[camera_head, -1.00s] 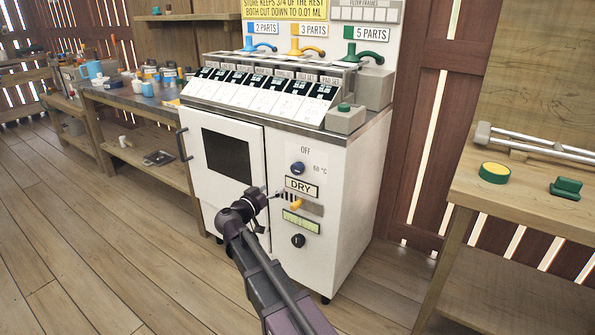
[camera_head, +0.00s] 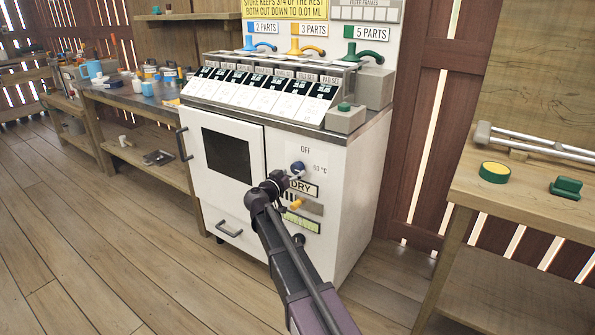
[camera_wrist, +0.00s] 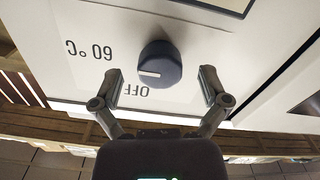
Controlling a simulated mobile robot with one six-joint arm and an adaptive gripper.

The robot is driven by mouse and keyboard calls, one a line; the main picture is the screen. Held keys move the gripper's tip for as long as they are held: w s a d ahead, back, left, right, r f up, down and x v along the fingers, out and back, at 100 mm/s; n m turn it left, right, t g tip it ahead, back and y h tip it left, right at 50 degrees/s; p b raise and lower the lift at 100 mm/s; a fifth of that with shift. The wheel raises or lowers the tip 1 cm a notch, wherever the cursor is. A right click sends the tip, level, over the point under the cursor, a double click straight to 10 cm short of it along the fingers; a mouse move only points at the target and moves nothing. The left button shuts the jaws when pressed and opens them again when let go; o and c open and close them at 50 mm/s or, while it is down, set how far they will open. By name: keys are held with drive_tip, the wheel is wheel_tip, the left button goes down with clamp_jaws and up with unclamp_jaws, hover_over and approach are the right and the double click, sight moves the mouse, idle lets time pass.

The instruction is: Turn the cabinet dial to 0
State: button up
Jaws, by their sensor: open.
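A dark blue round dial (camera_head: 298,167) sits on the white cabinet's (camera_head: 345,200) front panel. It also shows in the wrist view (camera_wrist: 160,64), between the tips of my gripper. The labels "OFF" (camera_wrist: 134,90) and "60 °C" (camera_wrist: 90,38) appear upside down there. The dial's white mark points left and slightly down in that view, between the two labels. My gripper (camera_wrist: 160,73) is open, with one finger on each side of the dial and a visible gap to it. In the head view my gripper (camera_head: 287,178) is just below and left of the dial, partly covering the "DRY" label.
An orange lever (camera_head: 296,204) sits below the dial, close to my arm. The cabinet door handle (camera_head: 184,144) and drawer handle (camera_head: 229,233) stick out on the left. A wooden bench (camera_head: 505,208) stands at the right. The floor at the left is clear.

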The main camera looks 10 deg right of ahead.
drive_tip(key=shift+x, duration=1.2)
drive_tip(key=c, duration=1.1)
